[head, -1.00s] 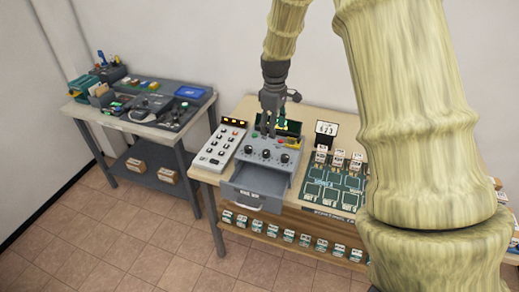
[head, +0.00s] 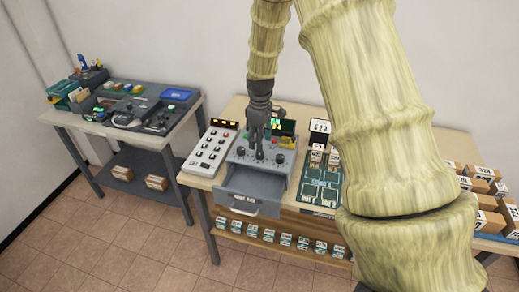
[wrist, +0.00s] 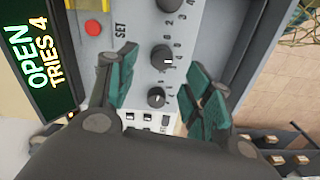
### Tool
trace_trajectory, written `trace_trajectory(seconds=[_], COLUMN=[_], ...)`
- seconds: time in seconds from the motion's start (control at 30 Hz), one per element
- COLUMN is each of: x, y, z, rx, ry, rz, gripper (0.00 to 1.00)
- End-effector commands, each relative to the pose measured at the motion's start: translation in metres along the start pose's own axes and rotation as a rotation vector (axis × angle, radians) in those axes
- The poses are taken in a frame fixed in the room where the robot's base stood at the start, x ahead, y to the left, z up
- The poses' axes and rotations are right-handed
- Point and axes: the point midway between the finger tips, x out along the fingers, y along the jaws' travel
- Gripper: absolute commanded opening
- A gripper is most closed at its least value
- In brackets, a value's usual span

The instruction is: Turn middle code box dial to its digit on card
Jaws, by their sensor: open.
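The code box (head: 232,178) is grey with a row of three black dials on its top face. The middle dial (wrist: 162,57) has a white mark and printed digits around it. My gripper (head: 257,149) is over the dials, pointing down. In the wrist view its green-padded fingers (wrist: 160,75) are apart, one on each side of the dial row, with nothing held. Whether they touch the middle dial I cannot tell. Another dial (wrist: 157,97) shows between the fingers. The number card (head: 320,127) stands behind on the table; its digits are too small to read surely.
The box's display (wrist: 45,55) reads "OPEN TRIES 4". A red button (wrist: 93,27) sits by "SET". The box's drawer (head: 252,192) is pulled open. A white button panel (head: 208,152) stands left, a green board (head: 320,185) right.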

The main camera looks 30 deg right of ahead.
Motion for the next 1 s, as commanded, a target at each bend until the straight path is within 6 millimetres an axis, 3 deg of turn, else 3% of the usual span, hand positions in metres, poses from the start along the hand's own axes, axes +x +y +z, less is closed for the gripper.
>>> trace_trajectory(seconds=[0.5,0.93,1.0], x=[0.052,0.057,0.057], y=[-0.001,-0.001,-0.001], z=[-0.001,-0.001,-0.001], rx=[0.000,-0.001,-0.001], ry=[0.000,0.001,0.001], rz=[-0.001,-0.001,0.000], gripper=[0.51,0.51,0.38])
